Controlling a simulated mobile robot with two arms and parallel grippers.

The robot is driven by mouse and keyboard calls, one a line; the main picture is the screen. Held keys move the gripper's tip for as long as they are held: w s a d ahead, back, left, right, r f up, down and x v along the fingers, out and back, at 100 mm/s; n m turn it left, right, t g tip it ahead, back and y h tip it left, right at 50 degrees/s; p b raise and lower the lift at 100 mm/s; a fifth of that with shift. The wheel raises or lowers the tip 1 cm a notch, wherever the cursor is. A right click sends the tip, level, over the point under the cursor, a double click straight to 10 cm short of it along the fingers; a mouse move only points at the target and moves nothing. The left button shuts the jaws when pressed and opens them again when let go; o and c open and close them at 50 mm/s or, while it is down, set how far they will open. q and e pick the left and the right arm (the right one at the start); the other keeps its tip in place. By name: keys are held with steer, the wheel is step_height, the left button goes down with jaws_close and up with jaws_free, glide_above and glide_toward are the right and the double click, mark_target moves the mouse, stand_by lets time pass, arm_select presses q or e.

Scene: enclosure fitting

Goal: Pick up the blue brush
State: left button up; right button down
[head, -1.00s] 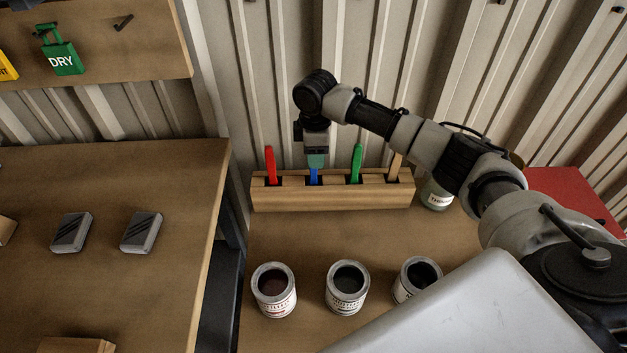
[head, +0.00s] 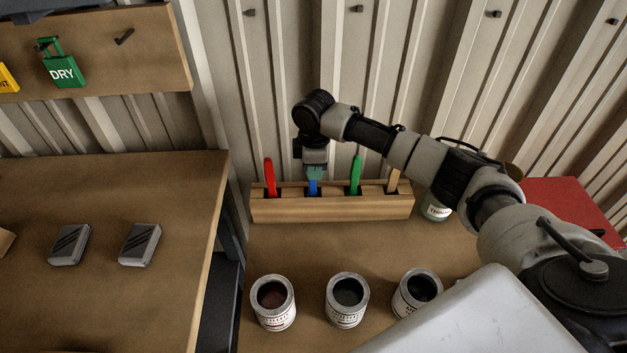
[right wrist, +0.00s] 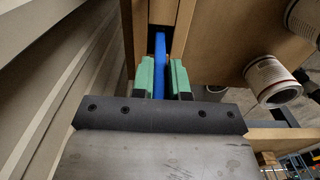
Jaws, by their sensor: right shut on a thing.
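The blue brush (head: 313,188) stands upright in a slot of the wooden brush holder (head: 335,209), between a red brush (head: 269,176) and a green brush (head: 356,174). My right gripper (head: 314,176) points down from above and is shut on the blue handle. In the right wrist view the blue brush (right wrist: 160,68) lies between the green fingers of the right gripper (right wrist: 161,80). The brush's lower end is hidden in the holder. My left gripper is not in view.
A tan-handled brush (head: 393,180) is in the holder's right slot. A jar (head: 436,209) stands right of the holder. Three open paint cans (head: 347,300) stand in front, with bare table between. A corrugated wall (head: 330,60) rises close behind.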

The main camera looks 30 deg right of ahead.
step_height(320, 180, up, 18)
stand_by(0.4)
steer(key=shift+f, duration=0.1)
stand_by(0.3)
